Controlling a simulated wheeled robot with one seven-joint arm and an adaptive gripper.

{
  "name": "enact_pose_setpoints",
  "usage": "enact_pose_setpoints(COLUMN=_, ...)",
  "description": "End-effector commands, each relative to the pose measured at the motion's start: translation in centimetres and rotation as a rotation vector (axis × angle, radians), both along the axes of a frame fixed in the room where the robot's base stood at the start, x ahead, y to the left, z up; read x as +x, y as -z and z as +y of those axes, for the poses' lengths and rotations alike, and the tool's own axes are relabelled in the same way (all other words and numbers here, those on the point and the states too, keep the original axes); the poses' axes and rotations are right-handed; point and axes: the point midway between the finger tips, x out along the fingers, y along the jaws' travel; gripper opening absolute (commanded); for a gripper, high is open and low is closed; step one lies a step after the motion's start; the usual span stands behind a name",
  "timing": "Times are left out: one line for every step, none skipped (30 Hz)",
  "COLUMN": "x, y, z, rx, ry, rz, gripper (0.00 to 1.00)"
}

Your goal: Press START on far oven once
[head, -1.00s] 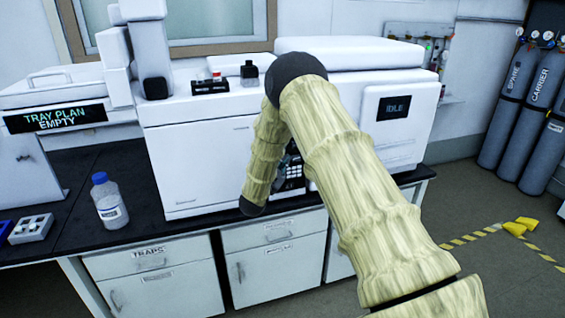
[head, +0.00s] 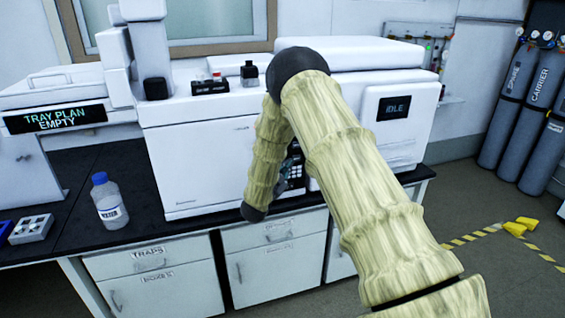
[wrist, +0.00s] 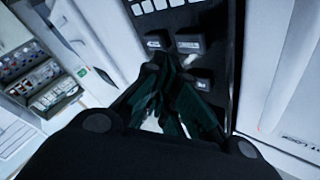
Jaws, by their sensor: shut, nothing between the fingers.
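The white oven (head: 205,165) stands on the black bench, with a dark keypad panel (head: 295,172) on its front. In the wrist view the panel (wrist: 215,20) has small pale keys at the top and larger dark buttons below: a left one (wrist: 157,42), a right one (wrist: 190,43) and a lower one (wrist: 203,80). Their labels are too blurred to read. My gripper (wrist: 172,66) is shut and empty, its dark fingertips in front of the panel just below the upper large buttons. Contact cannot be told. My arm hides most of the gripper in the head view.
A display reading IDLE (head: 394,108) is on the right part of the instrument. A bottle (head: 109,202) and a small white tray (head: 32,229) stand on the bench at left. Gas cylinders (head: 535,95) stand at right. Floor at right carries striped tape (head: 480,236).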

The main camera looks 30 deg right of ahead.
Motion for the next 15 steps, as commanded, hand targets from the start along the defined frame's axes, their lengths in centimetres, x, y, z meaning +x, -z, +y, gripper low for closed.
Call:
enact_pose_setpoints(x=-0.4, y=0.0, z=0.1, rx=0.000, ry=0.000, rz=0.001, gripper=0.00)
enact_pose_setpoints(x=-0.6, y=0.0, z=0.2, rx=0.000, ry=0.000, rz=0.001, gripper=0.00)
enact_pose_setpoints(x=-0.9, y=0.0, z=0.2, rx=0.000, ry=0.000, rz=0.002, gripper=0.00)
enact_pose_setpoints(x=-1.1, y=0.0, z=0.3, rx=0.000, ry=0.000, rz=0.002, gripper=0.00)
enact_pose_setpoints(x=-1.4, y=-0.1, z=0.3, rx=0.000, ry=0.000, rz=0.002, gripper=0.00)
enact_pose_setpoints(x=-1.7, y=-0.1, z=0.4, rx=-0.001, ry=0.000, rz=0.002, gripper=0.00)
enact_pose_setpoints(x=-1.9, y=0.0, z=0.5, rx=0.000, ry=0.000, rz=0.002, gripper=0.00)
enact_pose_setpoints(x=-2.1, y=0.0, z=0.5, rx=0.000, ry=0.000, rz=0.001, gripper=0.00)
enact_pose_setpoints(x=-2.4, y=0.0, z=0.6, rx=0.000, ry=0.000, rz=0.001, gripper=0.00)
enact_pose_setpoints(x=-2.6, y=0.0, z=0.6, rx=0.000, ry=0.000, rz=0.001, gripper=0.00)
enact_pose_setpoints(x=-2.8, y=0.0, z=0.7, rx=0.000, ry=0.000, rz=0.001, gripper=0.00)
enact_pose_setpoints(x=-3.1, y=0.0, z=0.7, rx=0.000, ry=0.000, rz=0.001, gripper=0.00)
enact_pose_setpoints(x=-3.3, y=-0.1, z=0.8, rx=0.000, ry=0.000, rz=0.001, gripper=0.00)
enact_pose_setpoints(x=-3.4, y=-0.1, z=0.8, rx=-0.001, ry=0.000, rz=0.001, gripper=0.00)
enact_pose_setpoints(x=-3.6, y=-0.1, z=0.8, rx=-0.001, ry=0.001, rz=0.000, gripper=0.00)
